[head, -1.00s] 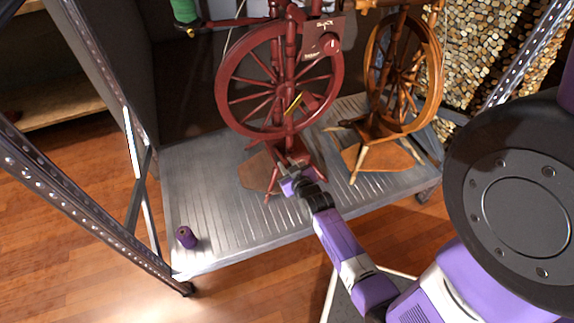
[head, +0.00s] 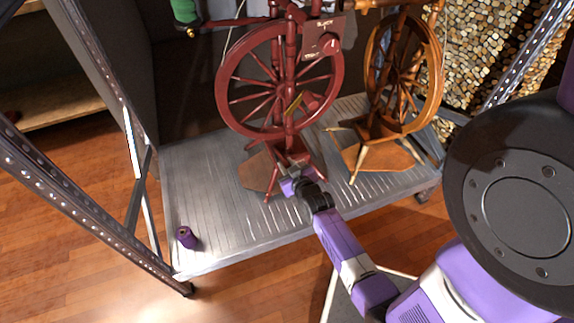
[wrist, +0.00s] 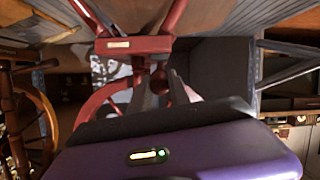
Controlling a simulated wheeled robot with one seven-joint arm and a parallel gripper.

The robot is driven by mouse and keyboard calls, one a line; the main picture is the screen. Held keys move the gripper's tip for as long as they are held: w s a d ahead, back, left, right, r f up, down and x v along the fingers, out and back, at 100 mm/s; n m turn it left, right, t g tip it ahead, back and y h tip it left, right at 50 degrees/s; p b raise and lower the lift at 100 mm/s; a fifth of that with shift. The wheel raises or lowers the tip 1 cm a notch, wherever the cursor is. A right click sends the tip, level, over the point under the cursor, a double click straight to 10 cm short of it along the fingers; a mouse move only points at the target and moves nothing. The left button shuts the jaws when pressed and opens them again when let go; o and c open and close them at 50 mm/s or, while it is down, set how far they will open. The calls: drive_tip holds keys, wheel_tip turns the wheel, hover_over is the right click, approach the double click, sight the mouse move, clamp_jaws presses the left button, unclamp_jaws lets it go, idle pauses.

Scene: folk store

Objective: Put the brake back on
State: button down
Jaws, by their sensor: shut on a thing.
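A dark red spinning wheel (head: 277,82) stands upright on the grey ribbed platform. In the wrist view, my gripper (wrist: 160,92) is shut on a small red rounded part (wrist: 160,80) of the wheel's frame, between the dark fingers. I cannot tell which part is the brake.
A brown wooden spinning wheel (head: 400,80) stands close on the right. A purple spool (head: 186,237) stands at the platform's (head: 215,210) front left corner. Metal posts (head: 90,210) border the left. The platform's left part is mostly clear.

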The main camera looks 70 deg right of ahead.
drive_tip(key=shift+f, duration=0.15)
drive_tip(key=f+b, duration=0.1)
drive_tip(key=b, duration=0.1)
drive_tip(key=shift+s+a+h+b, duration=0.1)
drive_tip(key=shift+a+h+b, duration=0.05)
drive_tip(key=shift+h+b, duration=0.2)
wheel_tip(320, 180, down, 4)
drive_tip(key=t+h+b, duration=0.2)
drive_tip(key=b, duration=0.4)
drive_tip(key=t+h+b, duration=0.1)
drive_tip(key=h+b, duration=0.1)
drive_tip(key=b, duration=0.5)
drive_tip(key=shift+s+a+r+t+b, duration=0.1)
drive_tip(key=shift+s+a+t+b, duration=0.05)
drive_tip(key=shift+t+b, duration=0.2)
drive_tip(key=shift+b, duration=0.4)
drive_tip(key=c, duration=1.2)
unclamp_jaws()
drive_tip(key=shift+r, duration=0.1)
drive_tip(key=shift+c, duration=0.2)
